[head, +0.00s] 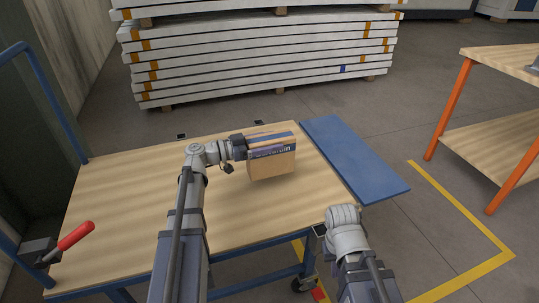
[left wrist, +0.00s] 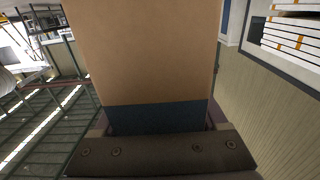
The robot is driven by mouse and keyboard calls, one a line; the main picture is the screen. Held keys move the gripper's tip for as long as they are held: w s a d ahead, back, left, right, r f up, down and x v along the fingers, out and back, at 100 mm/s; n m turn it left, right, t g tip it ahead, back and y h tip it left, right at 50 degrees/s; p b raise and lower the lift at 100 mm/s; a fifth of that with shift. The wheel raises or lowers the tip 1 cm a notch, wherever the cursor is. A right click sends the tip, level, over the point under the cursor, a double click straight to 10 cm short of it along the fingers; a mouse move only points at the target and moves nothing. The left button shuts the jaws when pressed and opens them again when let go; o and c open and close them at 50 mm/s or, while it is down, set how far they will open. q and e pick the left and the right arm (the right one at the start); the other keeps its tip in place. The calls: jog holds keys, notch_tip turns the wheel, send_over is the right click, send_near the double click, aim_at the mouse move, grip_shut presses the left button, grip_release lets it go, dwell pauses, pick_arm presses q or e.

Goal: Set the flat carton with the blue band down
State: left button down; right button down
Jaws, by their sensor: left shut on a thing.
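The flat brown carton with the blue band (head: 271,165) is over the far right part of the wooden cart top (head: 120,215). It stands on edge, with its blue band along the upper side. My left gripper (head: 241,147) is shut on it from the left, at the banded end. In the left wrist view the carton (left wrist: 150,55) rises from between the jaws, its dark blue band (left wrist: 155,118) close to the gripper. I cannot tell whether its lower edge touches the wood. My right arm is at the lower right; its jaws do not show.
A blue board (head: 355,160) lies beyond the cart's right edge. A red-handled clamp or lever (head: 75,236) is at the cart's near left corner. Stacked white panels (head: 260,60) stand behind. An orange-legged bench (head: 490,125) is at the right.

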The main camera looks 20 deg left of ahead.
pick_arm(q)
jog(key=shift+f+b, duration=1.65)
jog(key=shift+f, duration=0.15)
jog(key=shift+f, duration=0.2)
grip_release()
jog(key=shift+r, duration=0.15)
jog(key=shift+r, duration=0.2)
jog(key=v, duration=1.2)
jog(key=shift+f, duration=0.15)
